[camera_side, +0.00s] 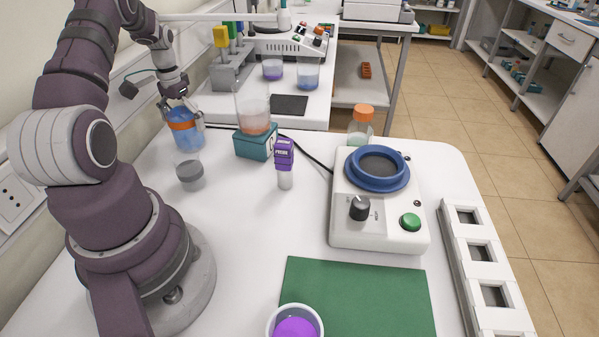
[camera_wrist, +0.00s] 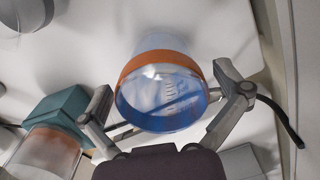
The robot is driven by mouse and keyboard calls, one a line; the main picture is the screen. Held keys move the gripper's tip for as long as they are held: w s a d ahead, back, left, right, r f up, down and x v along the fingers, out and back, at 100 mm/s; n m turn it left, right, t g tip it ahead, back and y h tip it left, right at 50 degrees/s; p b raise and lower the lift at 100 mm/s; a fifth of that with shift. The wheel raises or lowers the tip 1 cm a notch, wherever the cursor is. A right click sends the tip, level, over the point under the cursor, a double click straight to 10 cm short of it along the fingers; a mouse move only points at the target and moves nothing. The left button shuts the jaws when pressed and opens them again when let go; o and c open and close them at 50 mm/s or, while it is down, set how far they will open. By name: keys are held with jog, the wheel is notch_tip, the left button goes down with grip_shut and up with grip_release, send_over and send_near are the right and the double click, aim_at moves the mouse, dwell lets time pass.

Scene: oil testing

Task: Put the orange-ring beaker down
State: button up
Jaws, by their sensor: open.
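The orange-ring beaker (camera_side: 187,138) is clear glass with blue liquid and an orange band. It stands upright at the back left of the white table, near the wall; its base appears to rest on the table. My gripper (camera_side: 183,113) is above and around its upper part. In the wrist view the beaker (camera_wrist: 162,106) sits between the spread fingers of my gripper (camera_wrist: 163,80), with a visible gap at least on the left side. The far side of its base is hidden.
A small beaker with grey contents (camera_side: 190,183) stands just in front. A teal block (camera_side: 255,146) carrying a beaker of orange-brown liquid (camera_side: 253,118) is to the right. A purple-topped device (camera_side: 284,155) and a white mixer with a blue ring (camera_side: 380,215) stand farther right.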

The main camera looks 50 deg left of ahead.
notch_tip(320, 180, up, 12)
jog(key=w+d+r+m+t, duration=0.2)
jog(key=w+d+r, duration=0.4)
jog(key=d, duration=0.4)
jog(key=s+d+m+t, duration=0.1)
jog(key=s+d, duration=0.2)
jog(key=d, duration=0.6)
jog(key=s+d+f+m+t, duration=0.1)
jog(key=s+d+m+t, duration=0.1)
jog(key=d, duration=0.8)
jog(key=shift+s+t, duration=0.3)
jog(key=shift+s, duration=0.1)
